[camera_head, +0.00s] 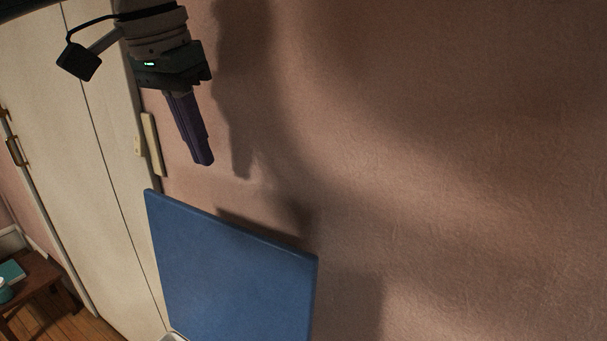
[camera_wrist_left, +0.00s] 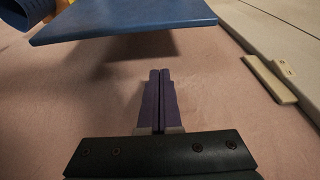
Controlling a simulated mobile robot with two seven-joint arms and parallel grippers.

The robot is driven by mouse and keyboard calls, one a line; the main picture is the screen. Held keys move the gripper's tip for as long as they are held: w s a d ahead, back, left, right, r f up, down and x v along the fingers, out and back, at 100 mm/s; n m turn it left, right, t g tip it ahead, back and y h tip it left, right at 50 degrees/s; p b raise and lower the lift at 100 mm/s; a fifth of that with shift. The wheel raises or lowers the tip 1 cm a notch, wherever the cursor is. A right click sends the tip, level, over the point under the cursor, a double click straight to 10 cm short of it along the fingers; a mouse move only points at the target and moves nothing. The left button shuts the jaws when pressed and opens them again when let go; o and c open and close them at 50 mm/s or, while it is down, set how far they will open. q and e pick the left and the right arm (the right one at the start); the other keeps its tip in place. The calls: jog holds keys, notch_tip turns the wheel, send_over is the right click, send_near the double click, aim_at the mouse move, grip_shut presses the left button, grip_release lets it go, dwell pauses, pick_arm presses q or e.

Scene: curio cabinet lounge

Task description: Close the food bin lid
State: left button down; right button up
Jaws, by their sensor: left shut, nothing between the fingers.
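The blue food bin lid (camera_head: 235,275) stands raised in front of the pink wall, low in the head view. Only a small pale piece of rim shows below it; the rest of the bin is out of the head view. My left gripper (camera_head: 203,160) is above the lid's top edge, apart from it, shut and empty with its purple fingers pointing down. In the left wrist view the closed fingers (camera_wrist_left: 159,78) point toward the wall area, and the blue lid (camera_wrist_left: 125,20) spans the top of the picture. My right gripper is not in view.
A cream cabinet (camera_head: 70,130) with brass handles stands on the left. Pale switch plates (camera_head: 151,145) are on the wall beside it. A small wooden table (camera_head: 35,290) with a teal item is at the lower left. The wall on the right is bare.

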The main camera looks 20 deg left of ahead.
pick_arm(q)
jog(key=x, duration=0.6)
jog(key=shift+f+p, duration=0.3)
jog(key=s+p, duration=0.1)
jog(key=s, duration=0.1)
jog(key=s+p, duration=0.1)
jog(key=shift+s+a+r+p, duration=0.1)
jog(key=shift+s+r+p, duration=0.15)
jog(key=shift+s+p, duration=0.15)
